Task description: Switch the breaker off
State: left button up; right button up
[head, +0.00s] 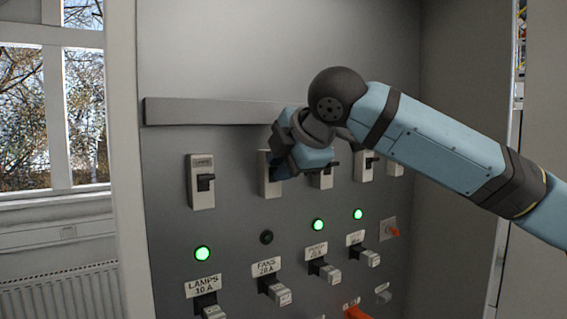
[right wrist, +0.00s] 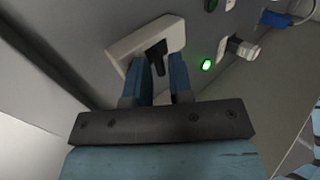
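A row of breakers with black toggles runs across the grey panel in the head view. The leftmost breaker (head: 201,181) is clear of my arm. My right gripper (head: 279,170) is at the second breaker from the left (head: 265,160) and hides its toggle. In the right wrist view, a breaker's pale plate (right wrist: 122,45) has its black toggle (right wrist: 157,52) at the fingertips of my right gripper (right wrist: 160,65). The blue fingers stand apart, one on each side of the toggle; contact is unclear. My left gripper is not in view.
The lamp over FANS (head: 267,237) is dark; the LAMPS lamp (head: 203,253) and two lamps to the right glow green. Several plugs, such as the FANS plug (head: 274,290), stick out below. A grey rail (head: 205,112) runs above the breakers.

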aim_at(273, 183)
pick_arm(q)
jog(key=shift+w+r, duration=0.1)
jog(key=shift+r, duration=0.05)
pick_arm(e)
grip_shut()
jog(key=f+t+y+b, duration=0.1)
jog(key=t+b, duration=0.1)
jog(key=b, duration=0.1)
jog(key=f+t+y+b, duration=0.1)
jog(key=t+b, duration=0.1)
jog(key=b, duration=0.2)
jog(key=f+t+y+b, duration=0.1)
jog(key=t+y+b, duration=0.1)
jog(key=b, duration=0.2)
jog(key=shift+s+d+f, duration=0.15)
jog(key=shift+s+f, duration=0.15)
jog(key=shift+f, duration=0.05)
pick_arm(q)
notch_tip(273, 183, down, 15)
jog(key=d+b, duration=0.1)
jog(key=b, duration=0.4)
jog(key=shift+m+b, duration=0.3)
pick_arm(e)
jog(key=t+y, duration=0.2)
jog(key=t, duration=0.1)
jog(key=shift+w+f, duration=0.1)
jog(key=shift+f, duration=0.1)
jog(key=shift+t, duration=0.3)
